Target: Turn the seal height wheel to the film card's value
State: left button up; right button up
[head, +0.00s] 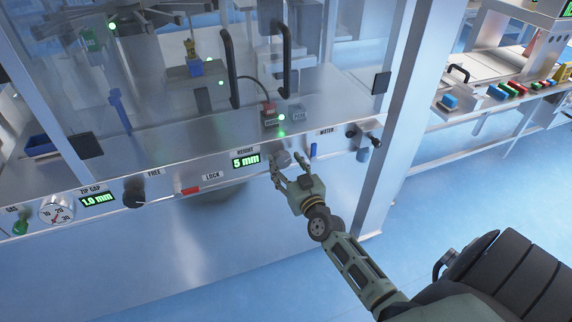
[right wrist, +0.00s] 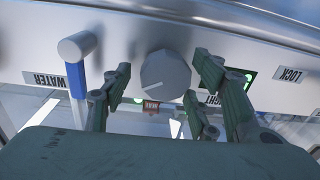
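The seal height wheel, a round grey knob (head: 283,159), is on the front panel right of the HEIGHT display (head: 246,161), which reads 5 mm in green. In the right wrist view the wheel (right wrist: 160,77) has a pale pointer line on its face. My right gripper (head: 287,173) is open at the wheel. In the wrist view its fingers (right wrist: 164,74) stand on either side of the wheel, with a visible gap to each side. I cannot make out a readable film card. My left gripper is not in view.
A blue-handled WATER lever (head: 313,150) is close to the right of the wheel. Left along the panel are a red LOCK handle (head: 189,190), a black FREE knob (head: 134,195) and a ZIP GAP display (head: 97,198) reading 1.0 mm. Clear guard doors with black handles (head: 286,63) rise above.

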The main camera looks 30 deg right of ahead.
jog(key=shift+s+a, duration=0.1)
jog(key=shift+s+f, duration=0.1)
jog(key=shift+s, duration=0.15)
jog(key=s+a, duration=0.2)
jog(key=s, duration=0.9)
